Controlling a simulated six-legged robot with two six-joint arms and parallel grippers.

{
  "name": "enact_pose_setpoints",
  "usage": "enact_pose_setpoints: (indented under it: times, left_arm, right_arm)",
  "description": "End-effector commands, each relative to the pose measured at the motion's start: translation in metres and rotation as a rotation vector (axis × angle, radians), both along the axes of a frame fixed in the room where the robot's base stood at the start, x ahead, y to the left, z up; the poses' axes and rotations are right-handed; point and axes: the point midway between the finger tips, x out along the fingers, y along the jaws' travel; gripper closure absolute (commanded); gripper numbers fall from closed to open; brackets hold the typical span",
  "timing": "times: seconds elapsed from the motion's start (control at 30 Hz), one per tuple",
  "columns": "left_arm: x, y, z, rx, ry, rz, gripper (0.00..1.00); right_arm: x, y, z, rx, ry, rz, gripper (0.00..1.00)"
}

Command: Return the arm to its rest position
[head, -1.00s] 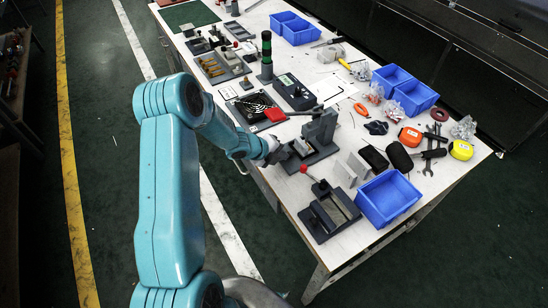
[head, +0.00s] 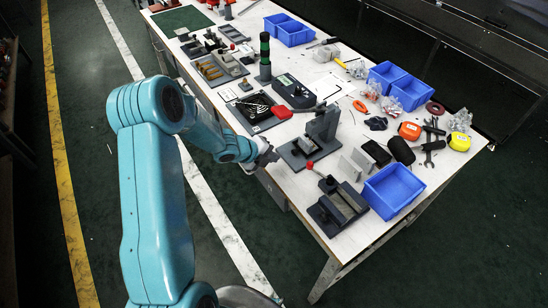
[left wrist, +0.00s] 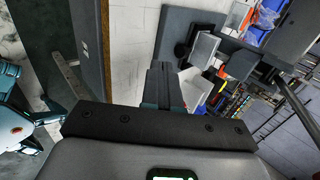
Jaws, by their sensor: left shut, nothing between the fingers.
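My left arm comes in from the left in the head view, with its teal links bent at the elbow. My right gripper does not show in either view.
A second clamp fixture (head: 338,207) and a blue bin (head: 392,190) stand at the bench's near end. A green-topped stack light (head: 265,57) and dark trays stand farther back. The green floor left of the bench is clear, with white and yellow lines.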

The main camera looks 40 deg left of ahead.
Motion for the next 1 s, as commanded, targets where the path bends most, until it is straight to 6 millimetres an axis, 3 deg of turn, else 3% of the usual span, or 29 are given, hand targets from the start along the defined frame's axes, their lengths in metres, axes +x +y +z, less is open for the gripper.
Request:
enact_pose_setpoints:
  times: [0.4,1.0]
  left_arm:
    - [-0.046,0.014,0.050,0.000,-0.001,0.002,1.00]
    - [-0.056,0.017,0.054,0.000,0.001,0.001,1.00]
  right_arm:
    - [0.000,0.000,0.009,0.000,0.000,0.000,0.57]
    - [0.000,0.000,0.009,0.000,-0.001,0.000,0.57]
